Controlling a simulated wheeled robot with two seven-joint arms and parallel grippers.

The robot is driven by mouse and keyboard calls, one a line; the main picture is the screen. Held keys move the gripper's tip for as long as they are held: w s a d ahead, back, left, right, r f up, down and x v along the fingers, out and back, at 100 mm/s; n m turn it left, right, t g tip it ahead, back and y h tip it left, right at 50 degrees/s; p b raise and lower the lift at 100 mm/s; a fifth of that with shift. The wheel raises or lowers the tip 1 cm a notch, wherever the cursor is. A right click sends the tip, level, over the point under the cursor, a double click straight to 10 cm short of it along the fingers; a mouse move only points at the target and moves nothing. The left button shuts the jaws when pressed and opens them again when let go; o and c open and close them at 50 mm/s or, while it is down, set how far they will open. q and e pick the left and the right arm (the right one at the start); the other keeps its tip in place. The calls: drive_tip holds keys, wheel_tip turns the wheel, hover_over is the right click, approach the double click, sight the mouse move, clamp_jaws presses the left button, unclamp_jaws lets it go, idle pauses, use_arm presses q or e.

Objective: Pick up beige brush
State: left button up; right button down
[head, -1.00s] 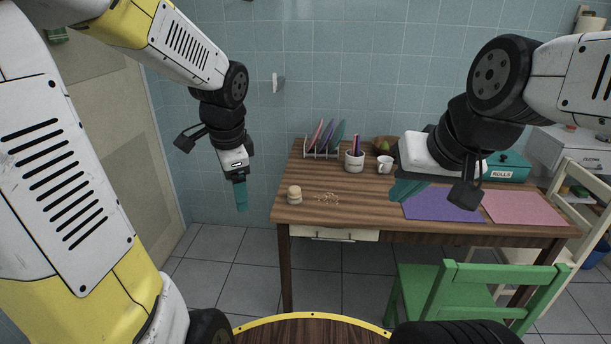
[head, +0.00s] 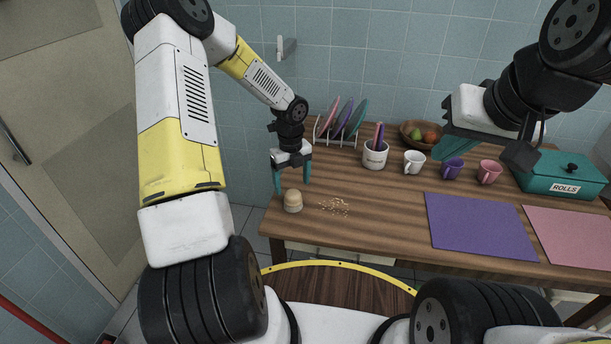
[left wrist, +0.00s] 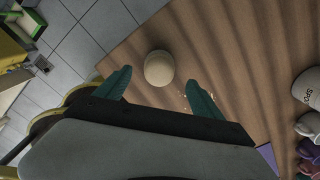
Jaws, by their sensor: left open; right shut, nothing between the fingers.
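The beige brush (head: 293,201) stands upright on the wooden table near its left front corner. In the left wrist view the brush (left wrist: 159,68) shows as a round beige top just ahead of my fingers, between their lines. My left gripper (head: 292,180) is open, its teal fingers pointing down above and slightly behind the brush in the head view. It holds nothing, and I cannot tell whether it touches the brush. My right gripper (head: 442,150) is shut and empty, in the air over the right part of the table.
Crumbs (head: 334,206) lie right of the brush. A plate rack (head: 337,137), a white utensil pot (head: 375,155), several mugs, a fruit bowl (head: 408,133) and a teal rolls box (head: 562,176) stand behind. Purple (head: 478,225) and pink (head: 572,238) mats lie at right.

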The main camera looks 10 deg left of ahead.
sight(293, 192)
use_arm(q)
wheel_tip(293, 192, down, 7)
drive_tip(key=shift+s, duration=0.1)
drive_tip(key=c, duration=1.5)
drive_tip(key=shift+o, duration=0.2)
drive_tip(key=shift+r, duration=0.1)
drive_tip(key=shift+r, duration=0.55)
wheel_tip(293, 192, up, 2)
drive_tip(key=shift+r, duration=0.1)
drive_tip(key=s+d+r, duration=0.1)
drive_tip(key=s, duration=1.5)
drive_tip(key=shift+r, duration=0.3)
